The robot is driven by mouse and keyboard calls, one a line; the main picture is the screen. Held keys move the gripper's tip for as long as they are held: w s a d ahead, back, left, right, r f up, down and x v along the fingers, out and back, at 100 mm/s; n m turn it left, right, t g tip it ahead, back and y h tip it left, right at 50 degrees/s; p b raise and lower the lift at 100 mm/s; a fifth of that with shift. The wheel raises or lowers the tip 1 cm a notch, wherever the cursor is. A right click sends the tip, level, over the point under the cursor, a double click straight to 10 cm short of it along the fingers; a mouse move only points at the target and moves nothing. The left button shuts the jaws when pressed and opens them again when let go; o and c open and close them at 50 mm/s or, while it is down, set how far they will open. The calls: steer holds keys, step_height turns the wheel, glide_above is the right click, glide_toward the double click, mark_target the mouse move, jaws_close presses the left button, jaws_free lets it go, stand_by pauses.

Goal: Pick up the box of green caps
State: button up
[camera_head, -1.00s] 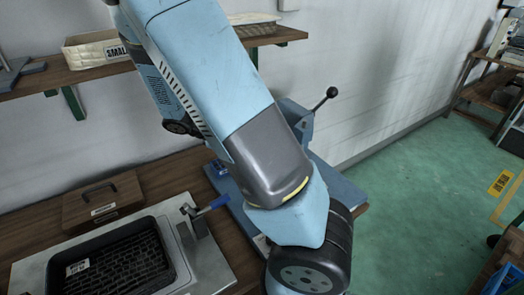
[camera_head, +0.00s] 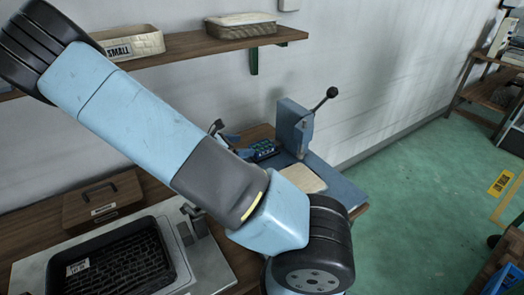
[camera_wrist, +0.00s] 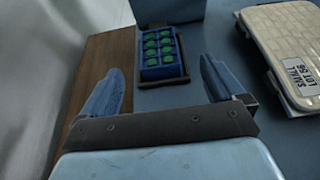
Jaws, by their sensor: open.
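The box of green caps is a small blue box (camera_wrist: 162,50) with green round caps in rows. In the wrist view it stands on a blue surface beside a wooden strip, ahead of my gripper and between the lines of its fingers. My gripper (camera_wrist: 155,85) is open and empty, its two blue fingers apart and short of the box. In the head view the box (camera_head: 264,150) sits at the left of the blue press base, and my gripper (camera_head: 222,132) shows just left of it, partly hidden by my arm.
A blue press (camera_head: 297,125) with a black-knobbed lever stands behind the box. A pale panel labelled SMALL (camera_wrist: 288,45) lies to the right in the wrist view. A black tray (camera_head: 130,262), a wooden case (camera_head: 102,197) and a wall shelf (camera_head: 195,46) are at the left.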

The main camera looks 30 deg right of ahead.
mark_target(266, 145)
steer(key=shift+w+x, duration=0.15)
steer(key=shift+x, duration=2.4)
steer(key=shift+w+x, duration=0.1)
steer(key=shift+x, duration=2.4)
steer(key=shift+f, duration=0.1)
steer(key=c, duration=1.5)
